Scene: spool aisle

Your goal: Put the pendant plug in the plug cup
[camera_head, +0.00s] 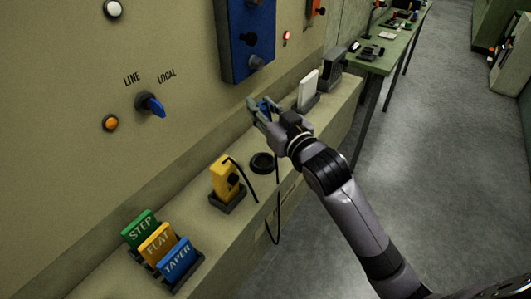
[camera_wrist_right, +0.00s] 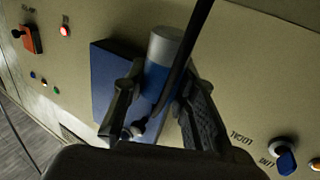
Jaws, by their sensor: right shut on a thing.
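The pendant plug (camera_wrist_right: 158,80), a blue cylinder with a grey end, is between the two fingers of my right gripper (camera_wrist_right: 155,98) in the right wrist view. In the head view the right gripper (camera_head: 262,108) is shut on it above the ledge, and only a little blue of the plug (camera_head: 265,106) shows. A black cable hangs below the gripper, loops past the ledge's front and runs up to the yellow pendant (camera_head: 225,177). A round black cup (camera_head: 262,163), which looks like the plug cup, sits on the ledge below and slightly left of the gripper. My left gripper is out of view.
The ledge (camera_head: 205,245) runs along the panel wall. STEP, FLAT and TAPER blocks (camera_head: 158,243) stand in a rack near its front end. A white upright piece (camera_head: 308,88) stands beyond the gripper. A blue panel (camera_head: 249,40) with knobs projects from the wall. Open floor lies right.

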